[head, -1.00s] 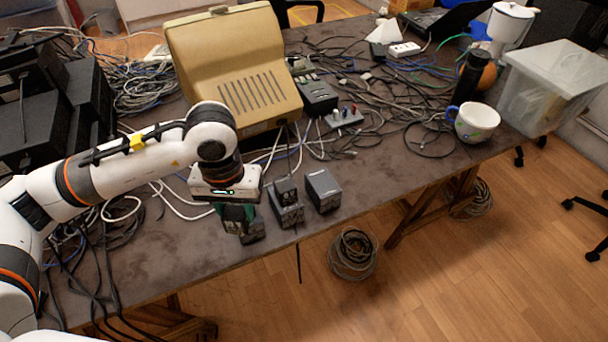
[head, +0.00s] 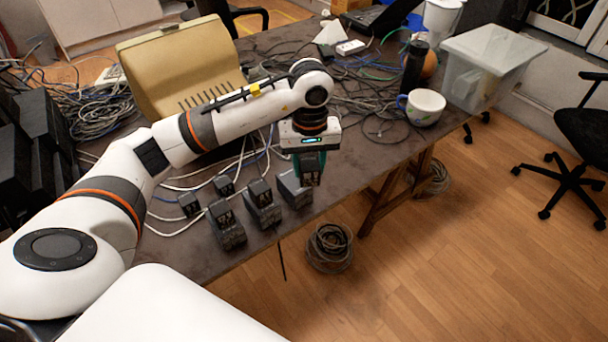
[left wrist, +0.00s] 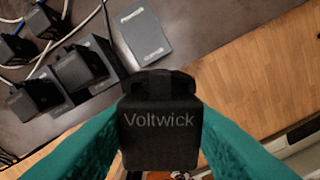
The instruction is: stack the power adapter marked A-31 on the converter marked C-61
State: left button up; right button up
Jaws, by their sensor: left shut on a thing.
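My left gripper (head: 309,168) is shut on a black power adapter (left wrist: 160,132) with "Voltwick" printed on it. The gripper holds it above the table, at the right of the row of grey converters. The rightmost converter (head: 291,189) has a bare top in view and stands just left of and below the gripper; it also shows in the left wrist view (left wrist: 145,32), apart from the held adapter. Two other converters, the middle one (head: 266,216) and the left one (head: 231,238), each carry a black adapter. The A-31 and C-61 marks are not readable. My right gripper is out of view.
Two small black adapters (head: 189,204) (head: 224,185) stand behind the converters. Cables and a beige monitor (head: 180,68) lie further back. A mug (head: 424,107) and a clear bin (head: 491,68) are at the right. The table's front edge is close to the converters.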

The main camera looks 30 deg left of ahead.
pick_arm(q)
jog(key=w+a+n+p, duration=0.1)
jog(key=w+a+n, duration=0.3)
jog(key=a+n, duration=0.15)
jog(key=p, duration=0.1)
send_over(294, 180)
notch_tip(294, 180, down, 4)
jog(key=shift+f, duration=0.9)
notch_tip(294, 180, down, 3)
jog(key=shift+p, duration=0.55)
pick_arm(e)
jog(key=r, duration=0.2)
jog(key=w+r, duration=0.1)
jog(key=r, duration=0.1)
pick_arm(q)
jog(key=shift+f, duration=0.1)
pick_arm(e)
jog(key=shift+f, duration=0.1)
pick_arm(q)
jog(key=shift+f+b, duration=0.15)
jog(key=shift+b, duration=0.15)
jog(key=o, duration=1.1)
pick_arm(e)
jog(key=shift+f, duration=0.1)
